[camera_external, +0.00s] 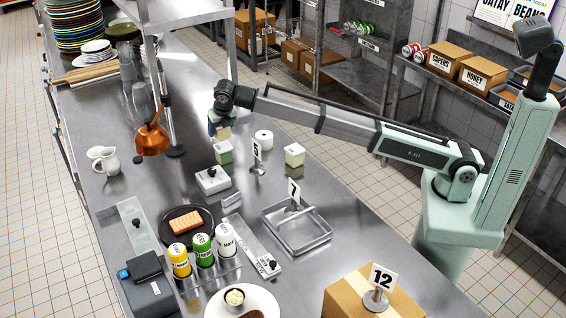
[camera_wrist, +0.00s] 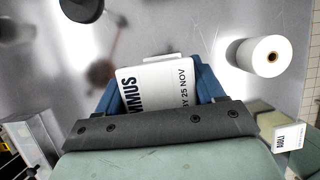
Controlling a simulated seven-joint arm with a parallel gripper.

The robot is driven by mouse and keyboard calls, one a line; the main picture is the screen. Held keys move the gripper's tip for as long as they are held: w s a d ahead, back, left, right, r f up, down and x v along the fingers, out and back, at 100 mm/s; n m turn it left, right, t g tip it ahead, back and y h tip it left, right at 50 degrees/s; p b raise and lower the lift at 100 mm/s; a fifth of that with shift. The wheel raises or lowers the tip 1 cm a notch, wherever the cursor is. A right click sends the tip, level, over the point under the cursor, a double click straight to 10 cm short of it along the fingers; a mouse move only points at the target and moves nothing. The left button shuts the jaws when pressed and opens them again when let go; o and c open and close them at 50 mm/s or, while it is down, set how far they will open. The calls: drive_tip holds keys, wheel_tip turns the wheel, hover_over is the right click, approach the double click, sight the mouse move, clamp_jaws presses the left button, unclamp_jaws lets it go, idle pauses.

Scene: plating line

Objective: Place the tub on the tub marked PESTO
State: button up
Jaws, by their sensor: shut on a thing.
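My gripper (camera_external: 222,126) is shut on a small cream tub (camera_external: 224,133), held above the steel counter. In the wrist view the held tub (camera_wrist: 155,88) sits between blue fingers, with part of a label reading "MMUS" and "25 NOV". A pale green tub (camera_external: 223,152) stands on the counter just below the held tub in the external view; its label is too small to read. Another pale tub (camera_external: 294,154) stands farther right. A tub whose label seems to read AIOLI (camera_wrist: 286,138) shows at the wrist view's right. I cannot read PESTO anywhere.
A white roll (camera_external: 264,138) and a number stand (camera_external: 257,157) are right of my gripper. An orange lamp (camera_external: 152,139) hangs left. A metal tray (camera_external: 297,232) lies at front right.

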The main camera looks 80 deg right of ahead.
sight(221, 136)
drive_tip(key=shift+f, duration=1.75)
drive_tip(key=o, duration=1.2)
drive_tip(key=shift+f, duration=0.1)
drive_tip(key=v, duration=1.2)
